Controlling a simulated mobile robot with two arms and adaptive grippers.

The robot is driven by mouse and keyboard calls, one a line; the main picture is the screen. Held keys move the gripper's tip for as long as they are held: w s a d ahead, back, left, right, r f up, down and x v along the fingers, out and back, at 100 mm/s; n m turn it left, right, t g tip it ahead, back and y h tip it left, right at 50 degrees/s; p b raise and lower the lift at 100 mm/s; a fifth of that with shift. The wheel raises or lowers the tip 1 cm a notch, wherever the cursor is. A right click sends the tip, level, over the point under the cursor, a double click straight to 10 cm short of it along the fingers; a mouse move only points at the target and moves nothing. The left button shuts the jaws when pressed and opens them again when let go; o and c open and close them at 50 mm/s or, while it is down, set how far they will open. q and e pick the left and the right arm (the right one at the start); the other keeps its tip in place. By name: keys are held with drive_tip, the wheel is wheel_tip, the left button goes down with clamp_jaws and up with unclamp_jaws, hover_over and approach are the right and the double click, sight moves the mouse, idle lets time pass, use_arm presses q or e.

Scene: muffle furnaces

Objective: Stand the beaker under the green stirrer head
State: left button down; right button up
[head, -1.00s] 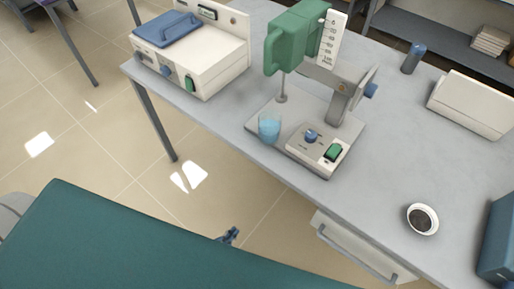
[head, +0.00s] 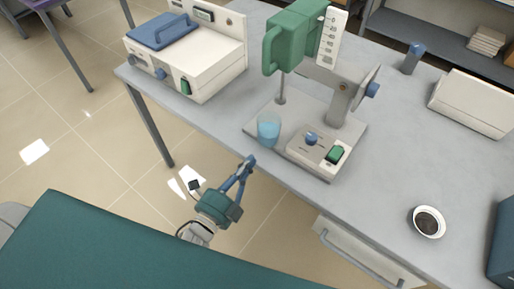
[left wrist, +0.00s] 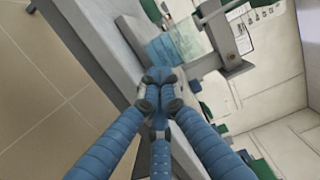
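The beaker (head: 268,128), clear with blue liquid, stands upright on the near left edge of the stirrer's base plate (head: 262,112). The green stirrer head (head: 290,45) is above and behind it, on the stand. Its thin rod (head: 282,88) comes down behind the beaker, apart from it in the picture. My left gripper (head: 250,161) is in front of the bench edge, below the beaker and apart from it, pointing towards the bench. Its fingertips (left wrist: 160,78) meet with nothing between them. The beaker (left wrist: 168,46) shows just beyond them in the left wrist view. My right gripper is not seen.
The stirrer's control box (head: 316,152) sits right of the beaker. A white furnace-like box (head: 190,65) with a blue lid stands at the bench's left end. A dish of dark material (head: 428,222) and a blue-capped container (head: 412,58) stand right. The bench between is clear.

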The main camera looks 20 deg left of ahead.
sight(262, 144)
use_arm(q)
drive_tip(key=x, duration=0.5)
drive_tip(key=shift+w+p, duration=0.1)
drive_tip(key=shift+p, duration=0.3)
drive_tip(key=b+x, duration=0.1)
drive_tip(key=x, duration=0.6)
drive_tip(key=shift+w+d+f, duration=0.1)
drive_tip(key=shift+w+d, duration=0.05)
